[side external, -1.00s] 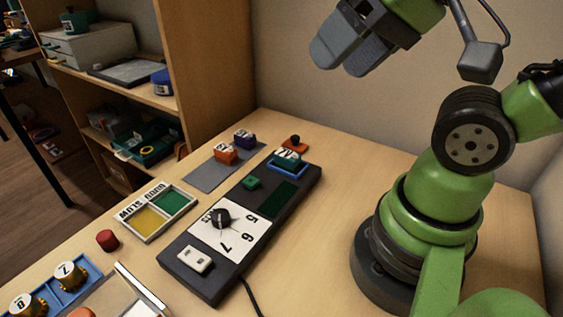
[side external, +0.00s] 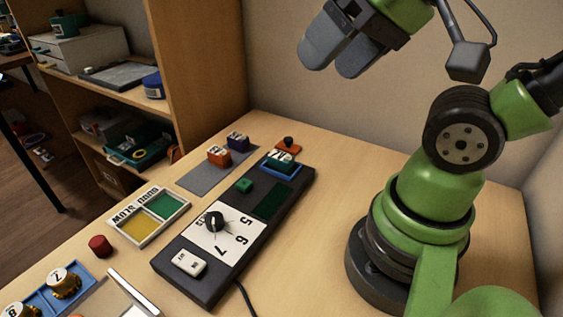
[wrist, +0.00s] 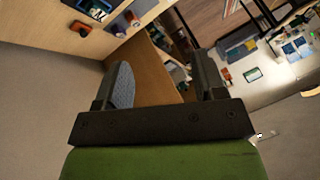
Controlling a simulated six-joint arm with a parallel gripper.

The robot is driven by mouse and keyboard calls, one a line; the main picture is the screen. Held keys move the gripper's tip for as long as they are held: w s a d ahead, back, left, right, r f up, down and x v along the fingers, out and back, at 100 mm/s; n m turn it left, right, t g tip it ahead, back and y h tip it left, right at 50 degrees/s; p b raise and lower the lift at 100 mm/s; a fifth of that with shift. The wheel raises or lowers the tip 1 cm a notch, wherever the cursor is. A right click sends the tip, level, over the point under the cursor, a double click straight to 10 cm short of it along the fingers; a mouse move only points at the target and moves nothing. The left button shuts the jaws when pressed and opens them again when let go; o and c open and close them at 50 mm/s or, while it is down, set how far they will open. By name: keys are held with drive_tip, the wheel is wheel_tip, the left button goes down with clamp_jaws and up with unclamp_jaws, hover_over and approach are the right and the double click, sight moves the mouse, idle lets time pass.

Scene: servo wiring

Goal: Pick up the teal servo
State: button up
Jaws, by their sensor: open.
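The teal servo (side external: 279,161), with a white label on top, sits in a blue-rimmed cradle (side external: 291,176) at the far end of the black tester (side external: 200,280). My gripper (side external: 338,62) is high above the table, up and to the right of the servo, tilted and well apart from it. The wrist view shows its fingers (wrist: 163,78) spread with nothing between them.
An orange servo (side external: 218,156) and a purple servo (side external: 237,141) stand on a grey mat (side external: 203,181) left of the tester. An orange piece with a black knob (side external: 289,145) is behind the cradle. A yellow-green tray (side external: 134,228) and red cylinder (side external: 100,246) are nearer.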

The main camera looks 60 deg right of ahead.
drive_tip(key=shift+w, duration=0.1)
drive_tip(key=n+g+h, duration=0.2)
drive_tip(key=n+g, duration=0.2)
drive_tip(key=g, duration=0.3)
hover_over(280, 155)
drive_tip(key=f, duration=2.1)
drive_tip(key=shift+s+a, duration=0.1)
drive_tip(key=shift+s, duration=0.15)
drive_tip(key=shift+w+f, duration=0.15)
drive_tip(key=shift+f, duration=1.35)
drive_tip(key=shift+w+f, duration=0.1)
drive_tip(key=shift+f, duration=1.4)
drive_tip(key=c, duration=1)
drive_tip(key=shift+c, duration=0.2)
drive_tip(key=shift+r, duration=0.1)
